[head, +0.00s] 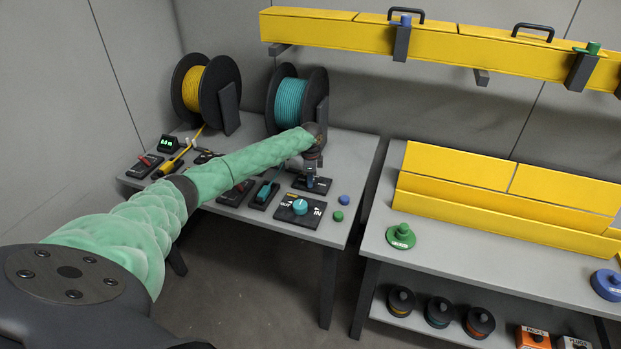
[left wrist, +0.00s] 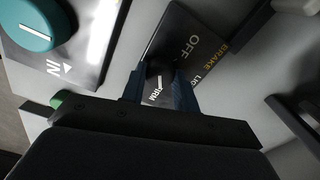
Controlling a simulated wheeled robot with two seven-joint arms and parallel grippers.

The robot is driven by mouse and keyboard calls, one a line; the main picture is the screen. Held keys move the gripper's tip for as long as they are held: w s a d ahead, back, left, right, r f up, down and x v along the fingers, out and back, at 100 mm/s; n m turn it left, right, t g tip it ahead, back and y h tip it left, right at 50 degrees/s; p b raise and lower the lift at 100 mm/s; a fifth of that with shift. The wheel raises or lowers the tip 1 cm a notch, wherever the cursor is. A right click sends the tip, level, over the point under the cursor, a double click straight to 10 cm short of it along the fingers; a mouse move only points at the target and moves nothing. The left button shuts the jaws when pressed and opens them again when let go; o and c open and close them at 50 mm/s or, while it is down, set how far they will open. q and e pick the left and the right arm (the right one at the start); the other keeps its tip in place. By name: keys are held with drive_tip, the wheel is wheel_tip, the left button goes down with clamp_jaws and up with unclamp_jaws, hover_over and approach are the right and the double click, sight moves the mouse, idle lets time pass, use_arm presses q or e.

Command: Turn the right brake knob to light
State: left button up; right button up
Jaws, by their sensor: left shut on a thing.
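My left gripper (head: 311,177) reaches down over the right brake panel (head: 324,185) near the table's right end. In the left wrist view, the gripper (left wrist: 160,88) is shut on the dark brake knob (left wrist: 158,68), with a finger on each side. The black brake panel (left wrist: 178,38) shows the words OFF, BRAKE, part of LIGHT, and FIRM. A white mark on the knob is beside the word FIRM; the fingers hide much of the knob. My right gripper is not in view.
A teal knob (head: 300,207) on an IN/OUT panel stands close in front. A blue button (head: 344,200) and a green button (head: 338,216) lie to the right. The teal spool (head: 289,103) stands behind. A second table (head: 450,258) is at the right, past a gap.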

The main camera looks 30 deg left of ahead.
use_arm(q)
drive_tip(key=n+p, duration=0.2)
drive_tip(key=n, duration=0.1)
drive_tip(key=shift+r, duration=0.2)
drive_tip(key=n+p, duration=0.4)
drive_tip(key=n, duration=0.3)
drive_tip(key=shift+w+n+p, duration=0.1)
drive_tip(key=shift+n+p, duration=0.45)
drive_tip(key=shift+n, duration=0.35)
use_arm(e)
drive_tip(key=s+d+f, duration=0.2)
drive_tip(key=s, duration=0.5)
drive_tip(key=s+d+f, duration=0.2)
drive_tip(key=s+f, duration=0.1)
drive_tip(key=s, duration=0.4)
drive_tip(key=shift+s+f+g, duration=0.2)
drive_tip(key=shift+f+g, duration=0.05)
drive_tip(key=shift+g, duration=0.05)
use_arm(q)
drive_tip(key=o, duration=0.9)
drive_tip(key=shift+o, duration=0.4)
drive_tip(key=shift+f, duration=0.1)
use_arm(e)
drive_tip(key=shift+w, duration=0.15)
